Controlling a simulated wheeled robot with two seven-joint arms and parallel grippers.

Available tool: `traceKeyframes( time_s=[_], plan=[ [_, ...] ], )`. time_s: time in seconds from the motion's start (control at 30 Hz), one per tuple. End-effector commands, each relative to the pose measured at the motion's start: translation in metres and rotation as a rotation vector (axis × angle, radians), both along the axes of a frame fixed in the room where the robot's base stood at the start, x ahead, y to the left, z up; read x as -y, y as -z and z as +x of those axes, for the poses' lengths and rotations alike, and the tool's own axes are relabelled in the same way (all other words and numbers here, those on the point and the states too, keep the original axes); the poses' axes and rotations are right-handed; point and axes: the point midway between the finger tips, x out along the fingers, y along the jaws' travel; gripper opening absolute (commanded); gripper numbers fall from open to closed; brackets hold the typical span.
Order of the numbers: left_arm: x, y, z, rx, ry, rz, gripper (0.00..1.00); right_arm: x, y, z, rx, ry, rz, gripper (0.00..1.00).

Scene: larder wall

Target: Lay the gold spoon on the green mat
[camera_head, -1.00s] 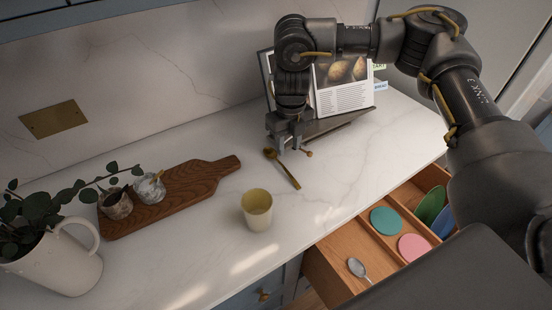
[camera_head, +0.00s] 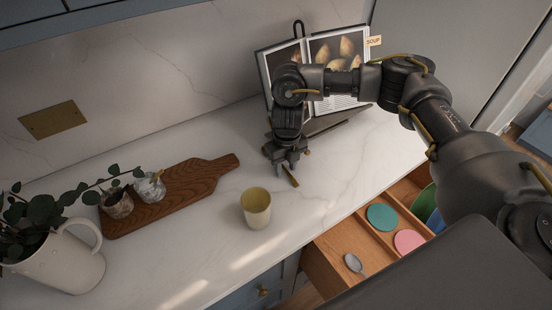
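The gold spoon (camera_head: 292,180) lies on the white counter, with its handle end showing below my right gripper and its bowl hidden behind it. My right gripper (camera_head: 286,170) points down over the spoon, its fingers apart, close above the counter. I cannot tell whether they touch the spoon. In the open drawer at the lower right, a teal-green round mat (camera_head: 382,217) lies flat, and a darker green disc (camera_head: 425,204) shows partly behind my arm. My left gripper is out of view.
A wooden board (camera_head: 205,178) with two small pots is to the left, beside a white jug (camera_head: 62,262). A cookbook on a stand (camera_head: 283,62) is behind. The drawer also holds a pink disc (camera_head: 408,241) and a silver spoon (camera_head: 354,263).

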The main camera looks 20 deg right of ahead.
Motion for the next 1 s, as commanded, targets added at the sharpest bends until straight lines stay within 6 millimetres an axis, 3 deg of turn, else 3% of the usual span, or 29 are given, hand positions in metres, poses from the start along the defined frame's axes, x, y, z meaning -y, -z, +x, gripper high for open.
traceKeyframes(
  time_s=[0.17, 0.43, 1.0],
  plan=[
    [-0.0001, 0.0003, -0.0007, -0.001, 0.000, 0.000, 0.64, -0.0002, 0.0000, 0.0002, 0.001, -0.001, 0.000, 0.34],
    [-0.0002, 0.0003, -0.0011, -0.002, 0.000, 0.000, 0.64, -0.0001, -0.0002, 0.0001, 0.001, -0.001, 0.000, 0.00],
    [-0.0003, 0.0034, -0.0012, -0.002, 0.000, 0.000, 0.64, -0.0002, -0.0077, 0.0010, 0.004, -0.003, 0.000, 0.00]
  ],
)
